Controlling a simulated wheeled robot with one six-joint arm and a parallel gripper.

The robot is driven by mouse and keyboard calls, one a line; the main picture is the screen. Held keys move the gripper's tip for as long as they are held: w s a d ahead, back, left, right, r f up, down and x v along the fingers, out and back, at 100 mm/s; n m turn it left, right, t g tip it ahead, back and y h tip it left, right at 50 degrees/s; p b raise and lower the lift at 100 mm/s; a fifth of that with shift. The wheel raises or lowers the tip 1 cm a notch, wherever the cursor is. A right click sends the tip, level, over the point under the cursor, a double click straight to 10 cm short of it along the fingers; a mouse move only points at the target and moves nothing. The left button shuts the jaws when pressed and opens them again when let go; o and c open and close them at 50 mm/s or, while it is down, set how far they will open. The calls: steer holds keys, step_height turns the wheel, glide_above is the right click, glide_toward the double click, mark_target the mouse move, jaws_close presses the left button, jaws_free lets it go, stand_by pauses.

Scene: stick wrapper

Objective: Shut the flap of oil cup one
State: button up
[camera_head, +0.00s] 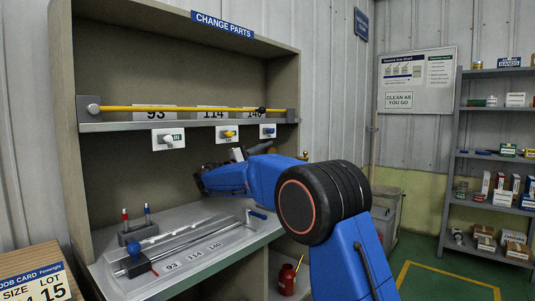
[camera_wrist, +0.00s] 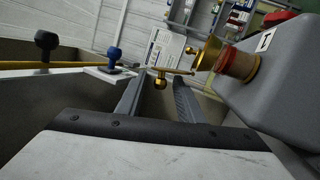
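Oil cup one has a reddish-brown body (camera_wrist: 236,65) on the side of a grey housing marked "I" (camera_wrist: 262,42). Its brass flap (camera_wrist: 207,52) appears tipped open, away from the body. In the head view a small brass piece (camera_head: 305,155) shows just above my black arm joint; my fingertips cannot be made out there.
A yellow bar (camera_head: 180,108) runs across the cabinet (camera_head: 90,60), above several coloured knobs. A grey tray (camera_head: 185,255) with rods lies on the lower surface. A red knob (camera_wrist: 280,17) sits atop the housing at right. Shelving (camera_head: 495,150) stands farther right.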

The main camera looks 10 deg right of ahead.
steer(key=shift+c, duration=0.3)
jaws_close()
steer(key=shift+s+d+r+m+g, duration=0.15)
steer(key=shift+m+g, duration=0.2)
steer(key=shift+m, duration=0.3)
steer(key=shift+s+d+r+m+g, duration=0.15)
steer(key=shift+m+g, duration=0.15)
steer(key=shift+m, duration=0.4)
steer(key=shift+s+d+r+m+g, duration=0.15)
steer(key=shift+m+g, duration=0.2)
steer(key=shift+m, duration=0.3)
steer(key=shift+a+f, duration=0.1)
steer(key=shift+o, duration=0.3)
jaws_free()
steer(key=v, duration=1.2)
